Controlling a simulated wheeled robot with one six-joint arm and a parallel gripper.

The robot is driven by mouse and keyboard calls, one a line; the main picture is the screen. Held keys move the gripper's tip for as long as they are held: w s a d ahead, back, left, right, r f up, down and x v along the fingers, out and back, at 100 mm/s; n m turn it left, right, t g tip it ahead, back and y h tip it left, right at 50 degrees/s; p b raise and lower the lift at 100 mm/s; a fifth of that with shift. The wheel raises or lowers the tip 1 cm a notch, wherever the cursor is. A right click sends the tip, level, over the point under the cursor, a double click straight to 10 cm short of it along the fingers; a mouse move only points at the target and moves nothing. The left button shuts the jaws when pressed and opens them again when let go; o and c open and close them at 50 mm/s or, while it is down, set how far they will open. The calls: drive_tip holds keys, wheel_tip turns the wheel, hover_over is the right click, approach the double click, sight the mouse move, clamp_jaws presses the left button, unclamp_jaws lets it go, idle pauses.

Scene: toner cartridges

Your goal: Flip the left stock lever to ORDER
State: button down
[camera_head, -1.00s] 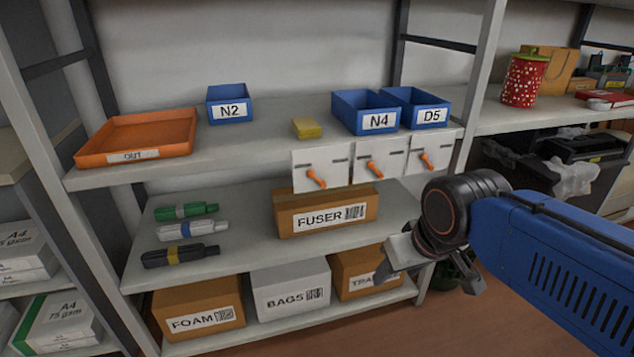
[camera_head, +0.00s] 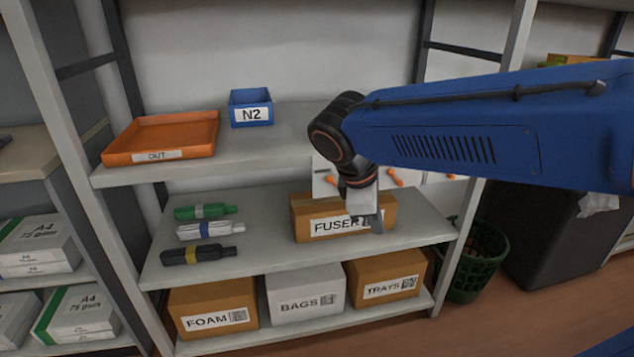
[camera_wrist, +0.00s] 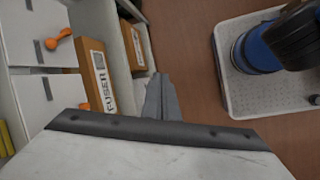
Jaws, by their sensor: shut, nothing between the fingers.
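Three white plates with orange levers hang on the front edge of the upper shelf. The left plate (camera_head: 320,172) is partly covered by my wrist, and only part of its left lever (camera_head: 331,181) shows. The middle lever (camera_head: 395,178) shows below my arm; the right one is mostly hidden. In the wrist view the left lever (camera_wrist: 85,106) is partly cut off by my gripper body, and the middle lever (camera_wrist: 58,38) is clear. My gripper (camera_head: 369,218) is shut and empty, pointing down in front of the FUSER box, below and right of the left lever. No ORDER lettering is readable.
The FUSER box (camera_head: 306,217) stands on the middle shelf behind my gripper. An orange OUT tray (camera_head: 160,160) and blue N2 bin (camera_head: 251,96) are on the upper shelf. Toner tubes (camera_head: 205,231) lie at left. A green basket (camera_head: 478,262) stands on the floor at right.

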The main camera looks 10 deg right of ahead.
drive_tip(key=w+a+r+n+t+h, duration=0.1)
drive_tip(key=w+a+r+n+h, duration=0.1)
drive_tip(key=w+a+n, duration=0.4)
drive_tip(key=w+a+r+n+t+h, duration=0.2)
drive_tip(key=w+a+n, duration=0.3)
drive_tip(key=a, duration=0.8)
drive_tip(key=shift+w+a+r+n+h, duration=0.2)
drive_tip(key=shift+w+r+n+h, duration=0.25)
drive_tip(key=shift+r+h, duration=0.3)
drive_tip(key=shift+s, duration=0.1)
drive_tip(key=x, duration=0.4)
drive_tip(key=r+x, duration=0.1)
drive_tip(key=x, duration=0.3)
drive_tip(key=w+x, duration=0.1)
drive_tip(key=x, duration=0.3)
drive_tip(key=shift+d+r, duration=0.25)
drive_tip(key=shift+d, duration=0.05)
drive_tip(key=shift+w+d+r, duration=0.15)
drive_tip(key=shift+w+d, duration=0.15)
drive_tip(key=shift+d, duration=0.25)
drive_tip(key=shift+r, duration=0.1)
